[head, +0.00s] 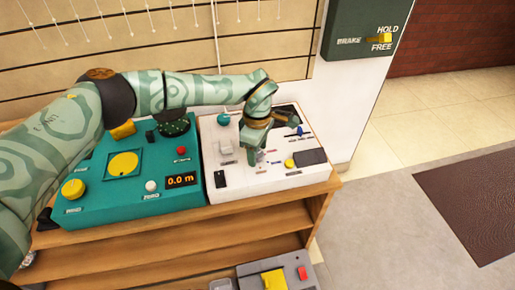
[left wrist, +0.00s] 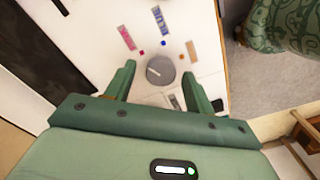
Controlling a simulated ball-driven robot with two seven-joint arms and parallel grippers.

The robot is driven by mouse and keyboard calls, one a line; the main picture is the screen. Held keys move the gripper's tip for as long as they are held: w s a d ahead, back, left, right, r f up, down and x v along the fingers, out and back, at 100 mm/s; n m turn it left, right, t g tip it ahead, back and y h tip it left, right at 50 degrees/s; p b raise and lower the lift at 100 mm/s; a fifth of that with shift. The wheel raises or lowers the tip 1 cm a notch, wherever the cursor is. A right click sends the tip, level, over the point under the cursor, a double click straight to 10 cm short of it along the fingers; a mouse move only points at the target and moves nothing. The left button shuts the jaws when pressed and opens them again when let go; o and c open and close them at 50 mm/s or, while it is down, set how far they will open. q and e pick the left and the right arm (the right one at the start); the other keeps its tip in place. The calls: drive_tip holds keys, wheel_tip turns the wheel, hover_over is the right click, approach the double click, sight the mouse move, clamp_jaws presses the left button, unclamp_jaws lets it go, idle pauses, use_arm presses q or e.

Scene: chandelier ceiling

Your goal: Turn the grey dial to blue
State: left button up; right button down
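The grey dial (left wrist: 160,70) is round and sits on a white panel, with a pale line on its face pointing toward the left. Beyond it are a red dot (left wrist: 142,52), a blue dot (left wrist: 163,43) and an orange dot (left wrist: 181,57), each with a coloured label. My left gripper (left wrist: 159,72) is open, one finger on each side of the dial. I cannot tell whether the fingers touch it. In the head view my left gripper (head: 254,157) points down over the white console (head: 225,197) and largely hides the dial. My right gripper is not in view.
A teal console (head: 105,212) with a yellow knob (head: 73,189) and a "0.0 m" display (head: 181,181) stands to the left on the same wooden shelf (head: 170,245). The white console also carries a yellow button (head: 290,163) and a blue-handled control. Open floor lies to the right.

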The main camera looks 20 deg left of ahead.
sight(258, 153)
use_arm(q)
drive_tip(key=shift+r, duration=0.1)
drive_tip(key=shift+r, duration=0.35)
wheel_tip(258, 153, up, 6)
drive_tip(key=p, duration=0.3)
wheel_tip(258, 153, up, 9)
drive_tip(key=p, duration=0.2)
drive_tip(key=shift+r+p, duration=0.2)
drive_tip(key=shift+p, duration=0.2)
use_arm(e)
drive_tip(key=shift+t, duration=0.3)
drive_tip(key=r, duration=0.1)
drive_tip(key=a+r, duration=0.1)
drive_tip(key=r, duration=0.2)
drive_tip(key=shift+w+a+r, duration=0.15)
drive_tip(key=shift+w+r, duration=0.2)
use_arm(q)
drive_tip(key=shift+f, duration=0.1)
